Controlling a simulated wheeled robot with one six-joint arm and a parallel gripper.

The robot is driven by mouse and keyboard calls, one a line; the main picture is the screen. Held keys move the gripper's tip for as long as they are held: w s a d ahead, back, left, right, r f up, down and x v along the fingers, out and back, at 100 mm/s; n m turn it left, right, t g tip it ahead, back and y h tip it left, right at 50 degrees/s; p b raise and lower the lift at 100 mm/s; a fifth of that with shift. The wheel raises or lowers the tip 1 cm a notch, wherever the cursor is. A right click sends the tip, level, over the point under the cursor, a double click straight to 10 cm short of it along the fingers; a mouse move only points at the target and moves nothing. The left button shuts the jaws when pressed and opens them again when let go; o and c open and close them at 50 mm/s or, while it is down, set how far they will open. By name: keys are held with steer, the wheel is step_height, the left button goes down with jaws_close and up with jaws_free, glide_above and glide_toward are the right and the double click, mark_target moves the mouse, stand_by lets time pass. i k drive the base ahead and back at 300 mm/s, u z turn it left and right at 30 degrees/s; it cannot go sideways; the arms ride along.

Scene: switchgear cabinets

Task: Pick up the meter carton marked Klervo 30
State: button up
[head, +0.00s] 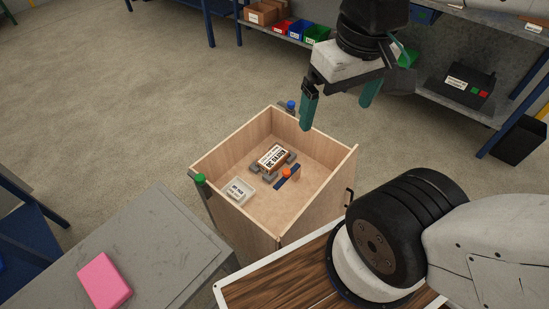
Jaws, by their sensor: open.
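A small brown carton (272,158) with a white printed label lies in an open-topped wooden bin (253,225), with grey pieces at its sides. Its print is too small to read surely, so I cannot tell whether it says Klervo 30. A pale box (239,191) with dark print lies in the bin's near left corner. My gripper (340,100) has two green fingers set wide apart, with nothing between them. In the picture it is above and to the right of the carton, near the bin's far right side, and apart from the carton.
A blue bar with an orange piece (288,175) lies beside the carton. The bin walls stand around these things. A grey table (140,250) with a pink block (104,281) is at lower left. A shelf with coloured trays (298,29) runs along the back. Open floor lies left.

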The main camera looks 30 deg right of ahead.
mark_target(274, 158)
steer(key=k, duration=0.5)
steer(key=z, duration=2.05)
steer(key=i, duration=3.6)
steer(key=u, duration=3)
steer(key=i, duration=1)
